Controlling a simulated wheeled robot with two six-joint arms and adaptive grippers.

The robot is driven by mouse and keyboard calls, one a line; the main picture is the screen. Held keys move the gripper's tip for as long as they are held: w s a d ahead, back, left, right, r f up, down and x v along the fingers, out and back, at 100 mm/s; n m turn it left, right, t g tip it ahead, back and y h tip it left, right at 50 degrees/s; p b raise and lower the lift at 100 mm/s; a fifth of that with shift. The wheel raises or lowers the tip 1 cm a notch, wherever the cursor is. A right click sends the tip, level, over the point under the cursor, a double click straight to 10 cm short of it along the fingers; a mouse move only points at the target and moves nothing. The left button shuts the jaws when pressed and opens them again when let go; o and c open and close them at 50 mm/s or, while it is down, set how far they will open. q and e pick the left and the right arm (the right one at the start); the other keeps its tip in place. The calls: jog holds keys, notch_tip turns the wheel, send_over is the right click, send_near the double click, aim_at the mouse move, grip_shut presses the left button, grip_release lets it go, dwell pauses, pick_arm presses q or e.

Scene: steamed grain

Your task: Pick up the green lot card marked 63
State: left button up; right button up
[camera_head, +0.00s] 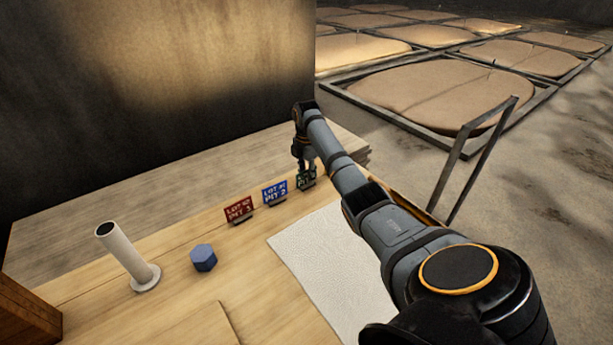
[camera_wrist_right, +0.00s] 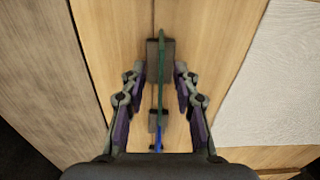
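The green card (camera_head: 307,179) stands in a dark holder at the right end of a row of cards on the wooden table; its lettering is partly covered by my gripper and I cannot read the number. My right gripper (camera_head: 305,166) points down at it from above. In the right wrist view the green card (camera_wrist_right: 163,85) shows edge-on in its dark base, between the two spread fingers of my right gripper (camera_wrist_right: 162,88). The fingers are open, with a gap on both sides of the card. My left gripper is out of view.
A blue card (camera_head: 275,192) and a red card (camera_head: 239,209) stand left of the green one. A blue hexagonal block (camera_head: 203,257), a white post on a round base (camera_head: 127,256) and a white textured sheet (camera_head: 320,255) are on the table. A dark wall (camera_head: 150,90) rises behind.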

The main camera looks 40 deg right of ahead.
jog(key=shift+f+p, duration=0.15)
jog(key=shift+p, duration=0.2)
dwell(0.3)
grip_shut()
